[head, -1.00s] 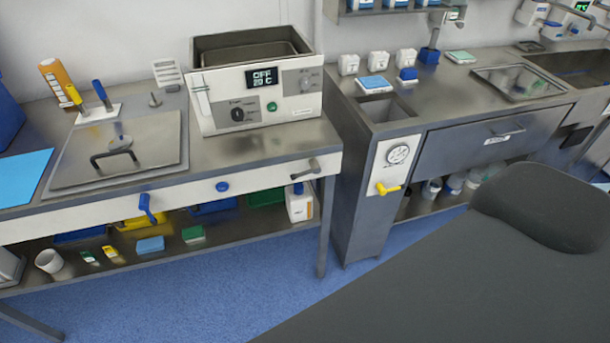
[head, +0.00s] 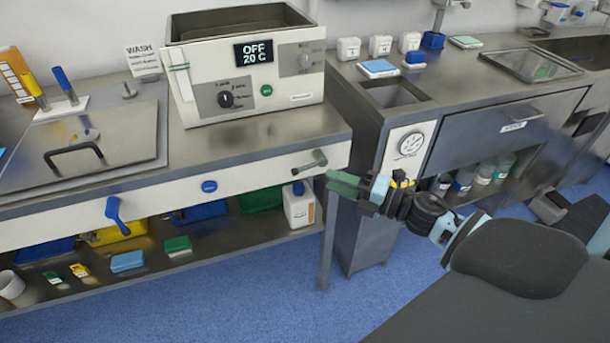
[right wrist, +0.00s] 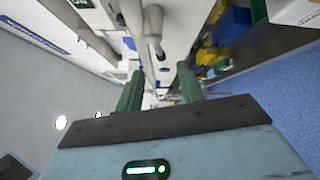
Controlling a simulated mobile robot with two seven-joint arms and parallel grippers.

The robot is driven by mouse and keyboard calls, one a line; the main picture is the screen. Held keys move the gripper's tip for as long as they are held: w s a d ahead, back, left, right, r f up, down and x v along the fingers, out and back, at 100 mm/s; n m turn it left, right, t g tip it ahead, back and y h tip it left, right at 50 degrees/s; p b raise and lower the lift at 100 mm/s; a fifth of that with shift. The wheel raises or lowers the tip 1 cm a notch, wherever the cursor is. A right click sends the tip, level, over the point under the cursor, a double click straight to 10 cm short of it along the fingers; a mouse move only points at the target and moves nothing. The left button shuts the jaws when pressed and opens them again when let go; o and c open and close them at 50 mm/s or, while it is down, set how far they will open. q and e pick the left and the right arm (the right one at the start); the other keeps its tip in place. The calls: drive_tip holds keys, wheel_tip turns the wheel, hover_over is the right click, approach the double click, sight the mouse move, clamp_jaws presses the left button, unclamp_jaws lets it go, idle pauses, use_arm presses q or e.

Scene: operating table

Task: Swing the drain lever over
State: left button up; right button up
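A grey lever (head: 311,162) with a rounded handle sticks out from the white front panel of the steel counter, below the box reading OFF 20 C. I see no label on it. Its handle points up and to the right. In the right wrist view the grey lever (right wrist: 153,32) lies ahead, in line with the gap between the fingers. My right gripper (head: 333,182) has green fingers and is just right of and below the lever, apparently not touching it. In the right wrist view the gripper (right wrist: 160,82) is open, with nothing between its fingertips. My left gripper is out of view.
A white bottle (head: 299,205) stands on the shelf below. A steel cabinet with a gauge (head: 410,144) is behind my right arm.

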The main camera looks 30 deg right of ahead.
sight(304, 170)
drive_tip(key=shift+p+x, duration=0.5)
drive_tip(key=shift+x, duration=3.45)
drive_tip(key=shift+r, duration=0.1)
clamp_jaws()
